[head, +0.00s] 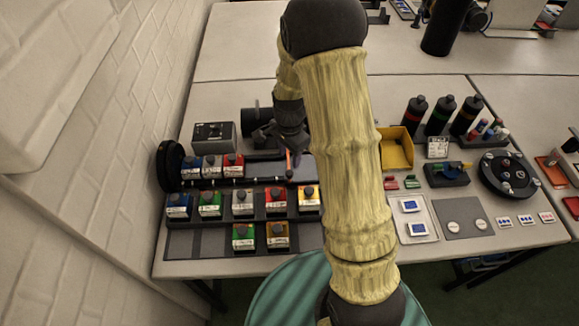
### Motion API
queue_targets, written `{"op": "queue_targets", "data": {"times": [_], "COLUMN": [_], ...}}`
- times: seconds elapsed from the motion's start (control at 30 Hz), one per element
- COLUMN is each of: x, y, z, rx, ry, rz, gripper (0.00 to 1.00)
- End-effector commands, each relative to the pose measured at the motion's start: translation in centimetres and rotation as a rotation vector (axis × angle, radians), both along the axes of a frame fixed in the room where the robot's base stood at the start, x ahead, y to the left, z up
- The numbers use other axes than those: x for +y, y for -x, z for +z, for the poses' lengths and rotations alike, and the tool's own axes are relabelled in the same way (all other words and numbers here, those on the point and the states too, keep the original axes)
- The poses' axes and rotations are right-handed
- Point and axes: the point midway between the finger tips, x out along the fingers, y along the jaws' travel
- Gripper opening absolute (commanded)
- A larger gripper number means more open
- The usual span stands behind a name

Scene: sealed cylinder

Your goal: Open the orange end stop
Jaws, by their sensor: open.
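My gripper (280,142) is above the left part of the table, beyond the rows of small boxes, and points down. Its jaws are open; the fingers are small and dark here. A narrow upright orange part (289,160), perhaps the orange end stop, shows just below and right of the gripper. I cannot tell whether the fingers touch it. A grey flat piece (300,172) lies beside it. A dark cylinder (256,121) lies behind the gripper, partly hidden by it. My arm hides the table to the right of the orange part.
Colored boxes stand in racks in front, among them a red box (275,199) and a green box (243,236). A grey box (213,136) and black disc (168,166) are at left, near the brick wall. A yellow bin (396,148) and bottles (440,115) stand right of my arm.

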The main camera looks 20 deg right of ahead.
Motion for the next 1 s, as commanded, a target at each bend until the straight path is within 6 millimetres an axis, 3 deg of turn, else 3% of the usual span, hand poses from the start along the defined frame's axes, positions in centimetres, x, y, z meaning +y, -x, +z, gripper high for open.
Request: {"op": "queue_targets", "data": {"times": [0.2, 0.4, 0.8, 1.0], "x": [0.0, 0.0, 0.0, 0.0], "y": [0.2, 0.1, 0.0, 0.0], "z": [-3.7, -6.2, -7.0, -7.0], "rx": [0.006, 0.003, 0.000, 0.000], "ry": [-0.001, 0.000, 0.000, 0.000], "rz": [0.001, 0.000, 0.000, 0.000], "gripper": [0.44, 0.44, 0.44, 0.05]}}
